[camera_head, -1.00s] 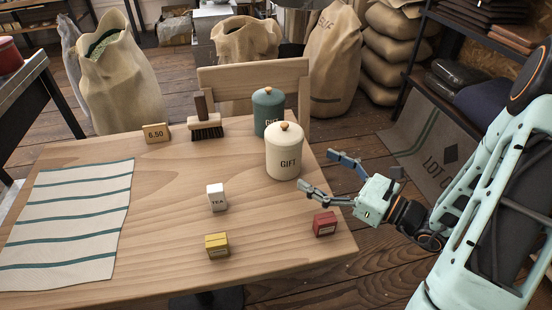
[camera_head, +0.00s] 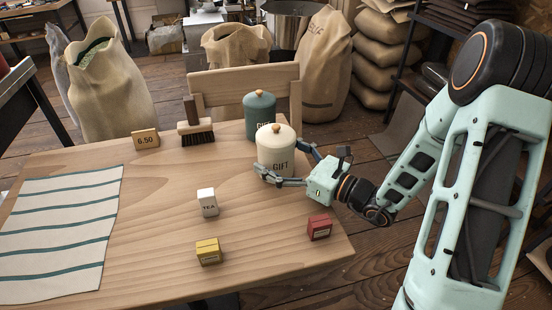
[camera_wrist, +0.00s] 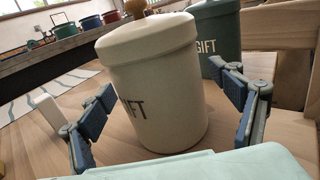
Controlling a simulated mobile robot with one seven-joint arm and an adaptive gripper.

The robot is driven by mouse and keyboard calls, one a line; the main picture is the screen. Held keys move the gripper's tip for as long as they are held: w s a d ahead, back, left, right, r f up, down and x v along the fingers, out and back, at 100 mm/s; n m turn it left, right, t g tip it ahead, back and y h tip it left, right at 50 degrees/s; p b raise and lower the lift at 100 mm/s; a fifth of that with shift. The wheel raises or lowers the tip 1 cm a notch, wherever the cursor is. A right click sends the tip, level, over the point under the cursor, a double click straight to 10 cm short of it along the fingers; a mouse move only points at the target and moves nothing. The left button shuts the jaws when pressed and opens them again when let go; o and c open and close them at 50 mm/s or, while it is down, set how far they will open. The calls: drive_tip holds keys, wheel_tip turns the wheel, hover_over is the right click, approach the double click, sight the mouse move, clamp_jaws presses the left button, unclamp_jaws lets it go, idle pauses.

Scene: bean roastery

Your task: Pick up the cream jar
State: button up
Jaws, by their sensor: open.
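The cream jar (camera_head: 274,152) stands upright on the wooden table's right side, with "GIFT" lettering and a lid with a wooden knob. It also fills the middle of the wrist view (camera_wrist: 155,85). My gripper (camera_head: 283,166) is open, its fingers on either side of the jar's lower body. In the wrist view the fingers (camera_wrist: 168,112) flank the jar, and a gap shows on the right. Whether the left finger touches the jar I cannot tell. The near part of one finger crosses in front of the jar in the head view.
A teal jar (camera_head: 260,116) stands just behind the cream jar, with a chair (camera_head: 240,84) beyond. A white TEA box (camera_head: 207,203), yellow box (camera_head: 208,252) and red box (camera_head: 319,228) stand in front. A brush (camera_head: 196,132), price sign (camera_head: 145,139) and striped cloth (camera_head: 65,235) lie further left.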

sight(279, 140)
drive_tip(key=shift+c, duration=0.5)
drive_tip(key=c, duration=1.6)
drive_tip(key=shift+o, duration=0.2)
drive_tip(key=shift+r, duration=0.15)
drive_tip(key=shift+r+p, duration=0.75)
drive_tip(key=shift+p, duration=0.05)
drive_tip(key=s+r+p, duration=0.1)
drive_tip(key=r+p, duration=0.2)
drive_tip(key=s+r+p, duration=0.1)
drive_tip(key=r, duration=0.1)
drive_tip(key=shift+s+d+r+p, duration=0.1)
drive_tip(key=shift+s+d+p, duration=0.2)
drive_tip(key=shift+s, duration=0.05)
drive_tip(key=s+d+r+p, duration=0.1)
drive_tip(key=s+r+p, duration=0.2)
drive_tip(key=s+p, duration=0.1)
drive_tip(key=shift+s+r+p, duration=0.35)
drive_tip(key=shift+s, duration=0.1)
